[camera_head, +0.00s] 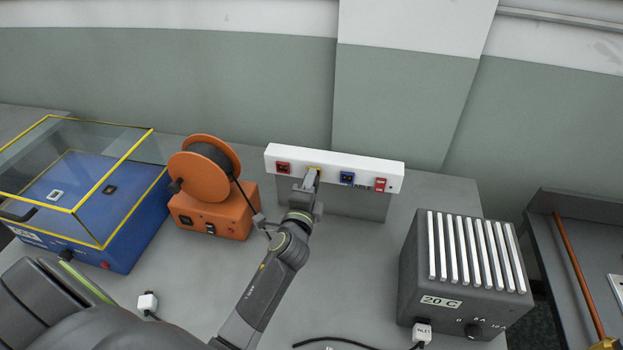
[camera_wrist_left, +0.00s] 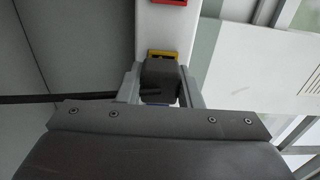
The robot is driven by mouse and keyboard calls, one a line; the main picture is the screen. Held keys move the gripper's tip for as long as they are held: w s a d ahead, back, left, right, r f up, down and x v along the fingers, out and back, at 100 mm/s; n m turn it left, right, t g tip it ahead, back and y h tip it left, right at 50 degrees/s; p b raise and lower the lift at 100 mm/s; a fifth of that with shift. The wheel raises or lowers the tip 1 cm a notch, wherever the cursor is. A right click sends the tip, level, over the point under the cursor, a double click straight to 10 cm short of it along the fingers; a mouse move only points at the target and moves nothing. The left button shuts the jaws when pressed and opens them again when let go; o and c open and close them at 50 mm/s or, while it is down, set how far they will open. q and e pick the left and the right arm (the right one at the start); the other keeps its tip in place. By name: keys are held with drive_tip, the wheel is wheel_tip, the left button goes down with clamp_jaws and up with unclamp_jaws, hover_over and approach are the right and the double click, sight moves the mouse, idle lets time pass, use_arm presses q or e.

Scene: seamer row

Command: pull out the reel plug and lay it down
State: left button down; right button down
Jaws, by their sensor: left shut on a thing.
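The orange reel (camera_head: 206,163) stands on its orange base at the left of the bench, a dark cable running from it down behind my arm. The white socket strip (camera_head: 375,166) has red, yellow and blue sockets. My left gripper (camera_head: 311,180) is at the yellow socket (camera_head: 315,168). In the left wrist view its fingers (camera_wrist_left: 160,88) are shut on the dark reel plug (camera_wrist_left: 158,78), right against the yellow socket (camera_wrist_left: 163,53). I cannot tell whether the plug is fully seated. My right gripper is not in view.
A blue case with a clear, yellow-edged cover (camera_head: 110,232) stands at the left. A grey ribbed box marked 20 C (camera_head: 425,280) stands at the right. A white plug (camera_head: 147,302) lies at the front left, and a black cable (camera_head: 335,344) at the front.

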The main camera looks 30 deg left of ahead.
use_arm(q)
drive_tip(key=shift+s+d+r, duration=0.15)
drive_tip(key=shift+s+r, duration=0.05)
drive_tip(key=shift+s, duration=0.3)
drive_tip(key=shift+p+v, duration=0.45)
drive_tip(key=shift+v, duration=1.5)
